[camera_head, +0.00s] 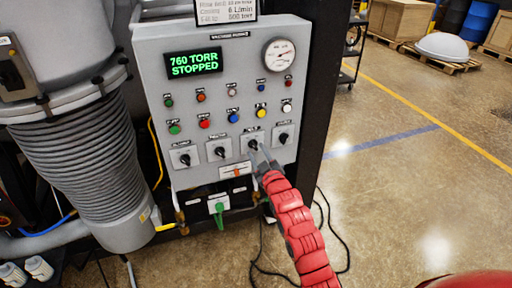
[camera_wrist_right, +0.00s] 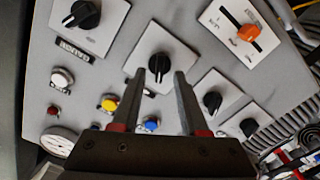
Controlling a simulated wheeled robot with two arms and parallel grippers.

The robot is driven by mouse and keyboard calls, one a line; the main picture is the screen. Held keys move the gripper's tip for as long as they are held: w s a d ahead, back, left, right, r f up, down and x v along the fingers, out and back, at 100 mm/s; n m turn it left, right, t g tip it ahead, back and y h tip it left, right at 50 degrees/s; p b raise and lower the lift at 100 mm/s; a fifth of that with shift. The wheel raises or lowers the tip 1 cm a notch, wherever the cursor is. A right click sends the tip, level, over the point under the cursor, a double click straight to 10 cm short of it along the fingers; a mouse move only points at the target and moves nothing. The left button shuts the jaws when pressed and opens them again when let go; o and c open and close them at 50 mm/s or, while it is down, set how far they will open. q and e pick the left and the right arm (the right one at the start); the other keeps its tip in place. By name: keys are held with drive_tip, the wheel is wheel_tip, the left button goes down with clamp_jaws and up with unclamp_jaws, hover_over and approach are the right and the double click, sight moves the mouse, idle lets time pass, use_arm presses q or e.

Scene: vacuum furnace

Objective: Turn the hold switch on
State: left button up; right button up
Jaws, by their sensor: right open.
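A row of several black rotary switches on square white plates runs across the lower part of a grey control panel (camera_head: 213,100). Their small labels are too blurred to read, so I cannot tell which one is marked hold. My right gripper (camera_head: 258,153) is at the third switch from the left (camera_head: 252,144). My left gripper is not in view.
The rightmost switch (camera_head: 283,138) is close beside. Above are coloured buttons, a round gauge (camera_head: 279,55) and a green display (camera_head: 194,63) reading 760 TORR STOPPED. An orange switch (camera_wrist_right: 248,32) and a green handle (camera_head: 219,212) are lower. Open floor lies to the right.

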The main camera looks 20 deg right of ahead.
drive_tip(key=shift+w, duration=0.95)
clamp_jaws()
